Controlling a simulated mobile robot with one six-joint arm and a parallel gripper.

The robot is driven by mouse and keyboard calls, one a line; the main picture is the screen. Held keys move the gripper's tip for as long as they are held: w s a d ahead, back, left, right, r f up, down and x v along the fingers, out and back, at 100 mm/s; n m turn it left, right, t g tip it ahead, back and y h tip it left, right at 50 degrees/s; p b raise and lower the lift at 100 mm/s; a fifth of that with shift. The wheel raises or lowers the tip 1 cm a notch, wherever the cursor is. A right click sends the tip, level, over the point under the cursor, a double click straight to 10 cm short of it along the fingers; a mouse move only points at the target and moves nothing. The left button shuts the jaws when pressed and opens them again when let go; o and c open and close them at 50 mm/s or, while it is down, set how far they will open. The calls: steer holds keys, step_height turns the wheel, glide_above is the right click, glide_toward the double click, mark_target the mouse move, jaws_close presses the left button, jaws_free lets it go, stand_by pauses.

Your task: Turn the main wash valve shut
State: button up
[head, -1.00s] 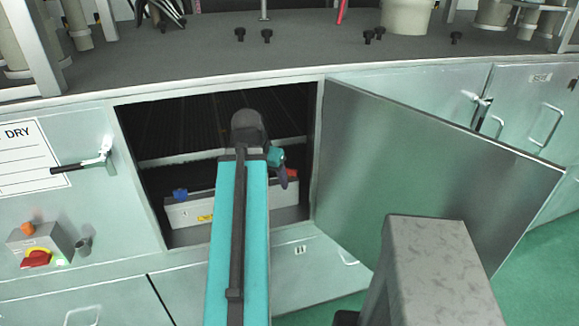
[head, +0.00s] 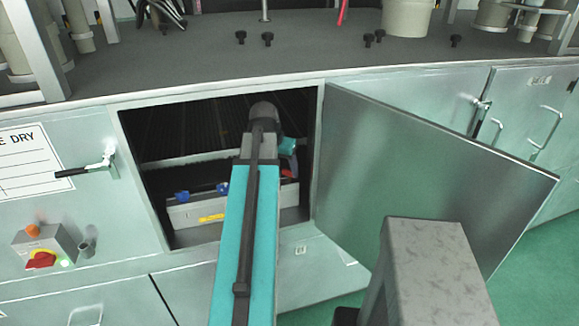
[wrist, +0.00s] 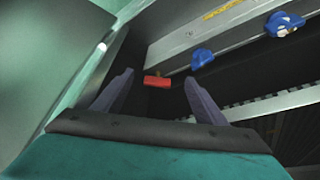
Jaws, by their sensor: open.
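A small red handle (wrist: 157,81) sits low inside the open cabinet, and it also shows in the head view (head: 288,173) beside my arm. Two blue knobs (wrist: 201,58) (wrist: 284,24) stand in line with it along a pale grey box (head: 205,213) with a yellow label. I cannot read which one is the main wash valve. My gripper (wrist: 158,76) is open and empty inside the cabinet. In the wrist view the red handle appears between its two fingertips; I cannot tell whether they touch it. In the head view my arm hides most of the gripper.
The cabinet door (head: 430,170) stands open to the right of the opening. The opening's metal frame (head: 318,150) is close around my arm. A panel with a red and yellow switch (head: 40,260) and a black-handled latch (head: 88,171) are on the left. A grey worktop (head: 300,50) lies above.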

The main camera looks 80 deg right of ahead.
steer(key=p, duration=0.1)
glide_toward(290, 175)
steer(key=d+f, duration=0.1)
steer(key=d, duration=0.1)
steer(key=shift+p+x, duration=0.9)
steer(key=shift+x, duration=1.65)
steer(key=shift+a, duration=0.15)
steer(key=c, duration=1.1)
steer(key=shift+o, duration=0.2)
